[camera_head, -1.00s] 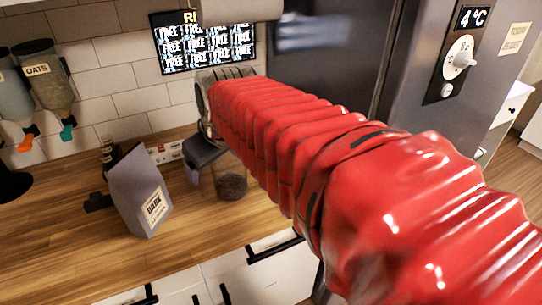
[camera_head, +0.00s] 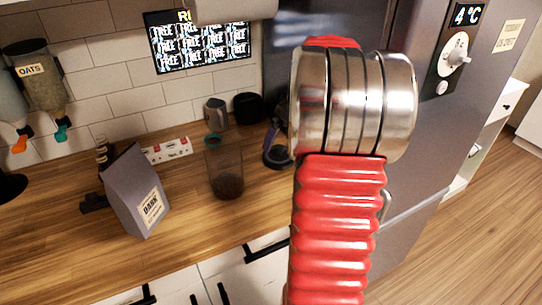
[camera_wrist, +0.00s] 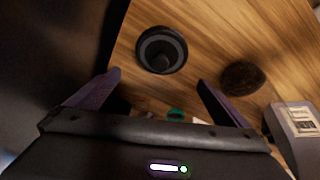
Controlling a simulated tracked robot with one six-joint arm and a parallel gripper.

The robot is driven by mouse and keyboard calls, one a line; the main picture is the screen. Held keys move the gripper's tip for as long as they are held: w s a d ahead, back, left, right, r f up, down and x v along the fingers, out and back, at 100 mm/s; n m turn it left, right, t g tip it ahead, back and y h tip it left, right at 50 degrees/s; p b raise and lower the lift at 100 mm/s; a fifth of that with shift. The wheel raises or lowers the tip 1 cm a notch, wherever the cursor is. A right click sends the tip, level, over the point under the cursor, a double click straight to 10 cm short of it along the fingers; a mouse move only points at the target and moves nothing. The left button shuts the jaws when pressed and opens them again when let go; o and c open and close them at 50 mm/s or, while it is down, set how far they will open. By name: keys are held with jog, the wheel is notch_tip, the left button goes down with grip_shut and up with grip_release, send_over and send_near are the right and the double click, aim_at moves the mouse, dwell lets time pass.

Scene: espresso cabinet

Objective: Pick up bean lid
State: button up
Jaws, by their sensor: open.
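The bean lid (camera_wrist: 161,50), a round black disc with a raised knob, lies on the wooden counter. In the head view, part of the lid (camera_head: 277,158) shows beside my arm. In the wrist view, my gripper (camera_wrist: 159,76) is open and empty, its two dark fingers spread apart. The lid shows beyond the fingertips, roughly between them, and apart from them. In the head view my gripper is mostly hidden behind my red and metal arm. A clear container with dark beans (camera_head: 228,185) stands left of the lid; its beans also show in the wrist view (camera_wrist: 243,77).
A grey bag labelled DARK (camera_head: 137,195) stands left of the bean container. A grey mug (camera_head: 215,113), a black round object (camera_head: 248,107) and a power strip (camera_head: 167,150) are at the back. The fridge (camera_head: 445,110) rises at the right.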

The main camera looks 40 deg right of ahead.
aim_at(280, 147)
jog(key=shift+s+d+f+y, duration=0.15)
jog(key=shift+d+f+y, duration=0.1)
jog(key=shift+f, duration=0.2)
jog(key=shift+s+d+f+y, duration=0.15)
jog(key=shift+d+f, duration=0.1)
jog(key=shift+f, duration=0.2)
jog(key=shift+x, duration=1.15)
jog(key=shift+x, duration=2.65)
jog(key=shift+c, duration=0.3)
jog(key=c, duration=0.9)
